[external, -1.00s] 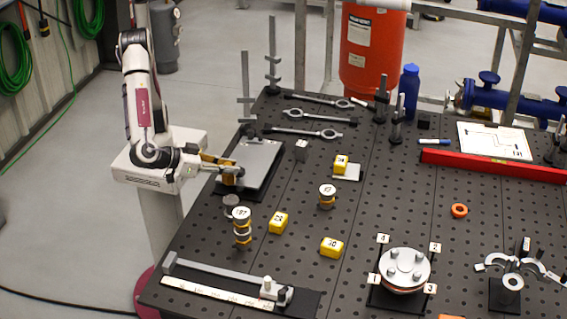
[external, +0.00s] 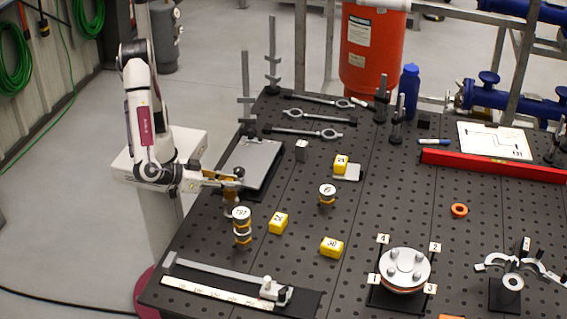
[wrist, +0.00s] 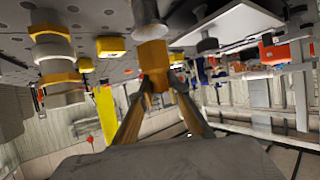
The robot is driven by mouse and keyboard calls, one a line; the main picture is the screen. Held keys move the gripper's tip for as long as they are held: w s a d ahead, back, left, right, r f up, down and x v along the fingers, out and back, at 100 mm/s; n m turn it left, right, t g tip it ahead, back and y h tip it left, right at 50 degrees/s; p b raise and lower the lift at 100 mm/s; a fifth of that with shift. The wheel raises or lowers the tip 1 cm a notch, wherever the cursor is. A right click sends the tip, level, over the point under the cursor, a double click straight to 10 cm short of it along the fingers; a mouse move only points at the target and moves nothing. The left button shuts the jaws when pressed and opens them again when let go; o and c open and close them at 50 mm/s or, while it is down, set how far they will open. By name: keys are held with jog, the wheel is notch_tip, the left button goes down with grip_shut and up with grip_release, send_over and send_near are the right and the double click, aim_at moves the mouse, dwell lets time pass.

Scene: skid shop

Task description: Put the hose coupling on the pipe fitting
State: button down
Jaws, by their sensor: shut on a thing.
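My gripper (external: 236,181) is above the left part of the pegboard table, in front of the grey plate. It is shut on the hose coupling, an orange-yellow piece (wrist: 152,56) between the fingertips in the wrist view. The pipe fitting, a grey metal piece (wrist: 148,14), shows directly past the coupling in the wrist view. In the external view the fitting (external: 229,208) stands just below my gripper, partly hidden. The coupling and fitting look lined up and very close. I cannot tell whether they touch or overlap.
A banded grey and yellow stack (external: 242,228) stands close in front of the fitting. Yellow numbered blocks (external: 279,223) and a shorter stack (external: 327,195) stand to the right. The grey plate (external: 256,160) lies behind. A long ruler fixture (external: 215,274) lies at the front edge.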

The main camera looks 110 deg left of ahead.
jog(key=shift+f, duration=0.7)
jog(key=shift+f, duration=0.1)
jog(key=c, duration=1.9)
grip_release()
jog(key=shift+v, duration=6.1)
jog(key=shift+w, duration=0.1)
